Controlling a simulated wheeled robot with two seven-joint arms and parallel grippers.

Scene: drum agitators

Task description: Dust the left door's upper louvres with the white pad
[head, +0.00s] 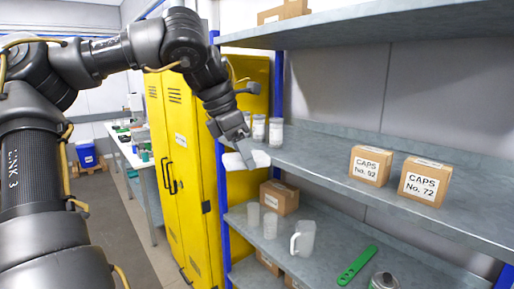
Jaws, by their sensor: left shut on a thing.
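My left gripper (240,138) is shut on a white pad (246,160). It holds the pad in front of the shelf's left edge, close to the blue upright. The yellow cabinet (182,210) stands to the left of the shelf, with two doors seen at an angle. The left door's upper louvres (153,92) are small dark slits near its top. The pad is to the right of these louvres and apart from them. My left arm covers part of the cabinet's top. My right gripper is not in the picture.
A grey shelf rack (330,165) fills the right side, bearing two CAPS boxes (398,176), white jars (275,132), a white mug (303,238) and a green tool (357,265). A bench (135,155) and a blue bin (87,155) stand at the far left.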

